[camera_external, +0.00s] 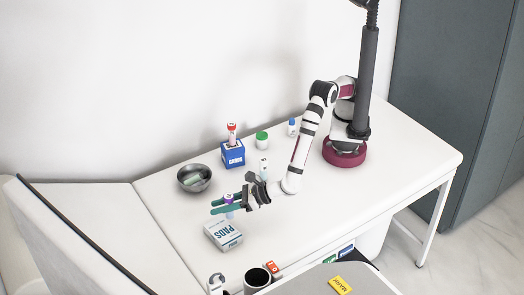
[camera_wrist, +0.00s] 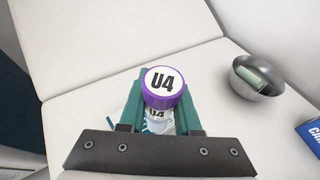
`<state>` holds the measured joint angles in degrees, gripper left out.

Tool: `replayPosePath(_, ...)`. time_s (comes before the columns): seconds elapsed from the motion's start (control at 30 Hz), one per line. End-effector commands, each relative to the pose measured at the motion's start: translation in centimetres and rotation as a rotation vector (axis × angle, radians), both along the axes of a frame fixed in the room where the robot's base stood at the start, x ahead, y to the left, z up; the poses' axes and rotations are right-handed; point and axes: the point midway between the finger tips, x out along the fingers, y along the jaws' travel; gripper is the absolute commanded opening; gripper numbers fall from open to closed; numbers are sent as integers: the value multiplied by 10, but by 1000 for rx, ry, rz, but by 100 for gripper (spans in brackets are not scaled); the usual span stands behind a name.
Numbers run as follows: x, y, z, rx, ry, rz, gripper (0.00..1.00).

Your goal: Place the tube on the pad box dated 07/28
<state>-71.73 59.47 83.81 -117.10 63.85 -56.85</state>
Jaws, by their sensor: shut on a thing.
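My gripper (camera_external: 228,204) has green fingers shut on the tube (camera_wrist: 163,84), which has a purple cap marked U4. The tube is upright between the fingers, and its cap also shows in the external view (camera_external: 228,197). The white and teal pad box (camera_external: 223,235), marked PADS, lies on the table just below the gripper in the external view. In the wrist view the box is mostly hidden behind the tube and fingers. I cannot read a date on it.
A metal bowl (camera_external: 194,178) with a pale green item stands at the back left. A blue box (camera_external: 232,154) holding a red-capped tube, a green-capped jar (camera_external: 262,140) and a small blue-capped bottle (camera_external: 292,127) stand farther back. A dark-mouthed cup (camera_external: 257,278) is near the front.

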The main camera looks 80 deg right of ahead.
Motion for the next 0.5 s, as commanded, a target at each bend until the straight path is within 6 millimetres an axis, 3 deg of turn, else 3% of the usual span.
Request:
replayPosePath(0.1, -1, 0, -26, -5, 2, 0, 0)
replayPosePath(0.2, -1, 0, -37, -3, 2, 0, 0)
replayPosePath(0.5, 0, 0, -39, -1, 1, -1, 0)
